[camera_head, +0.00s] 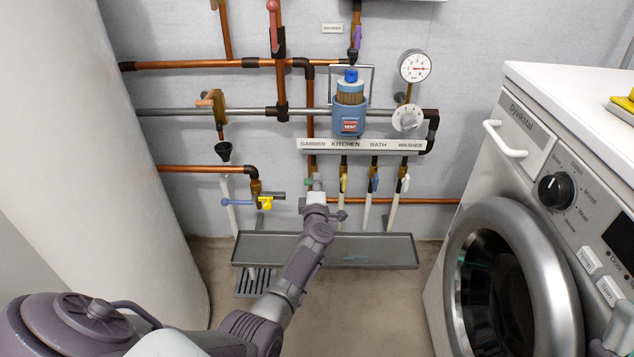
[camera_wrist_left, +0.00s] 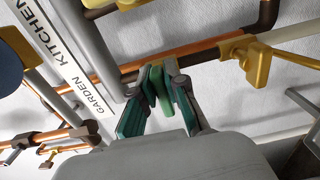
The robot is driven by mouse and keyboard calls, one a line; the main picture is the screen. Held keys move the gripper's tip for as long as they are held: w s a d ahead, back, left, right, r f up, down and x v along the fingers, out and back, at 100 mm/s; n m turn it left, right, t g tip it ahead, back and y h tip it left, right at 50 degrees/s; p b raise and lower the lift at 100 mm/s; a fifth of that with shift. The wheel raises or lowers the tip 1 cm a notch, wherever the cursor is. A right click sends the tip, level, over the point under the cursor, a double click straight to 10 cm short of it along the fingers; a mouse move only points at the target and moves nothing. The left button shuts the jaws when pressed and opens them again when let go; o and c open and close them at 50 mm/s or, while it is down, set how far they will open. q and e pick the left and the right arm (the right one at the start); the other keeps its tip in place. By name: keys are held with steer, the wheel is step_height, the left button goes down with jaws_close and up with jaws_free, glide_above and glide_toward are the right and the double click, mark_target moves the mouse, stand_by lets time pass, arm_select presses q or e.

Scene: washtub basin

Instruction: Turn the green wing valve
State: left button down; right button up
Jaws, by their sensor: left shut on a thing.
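The green wing valve (camera_head: 308,183) sits at the left end of the row of taps, under the GARDEN label. My left gripper (camera_head: 317,186) reaches it from below and hides most of it in the head view. In the left wrist view the green wing (camera_wrist_left: 160,90) stands between the two teal-padded fingers of the left gripper (camera_wrist_left: 162,98), which are shut on it.
Yellow, blue and white taps (camera_head: 374,184) stand close to the right, with pale pipes below. A label strip (camera_head: 420,146) runs above. A grey tray (camera_head: 400,250) lies below. A washing machine (camera_head: 535,85) stands at right.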

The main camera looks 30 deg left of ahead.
arm_select(q)
steer(key=shift+f, duration=0.1)
steer(key=c, duration=1.2)
jaws_free()
steer(key=v, duration=0.7)
steer(key=shift+s, duration=0.3)
steer(key=shift+d, duration=0.15)
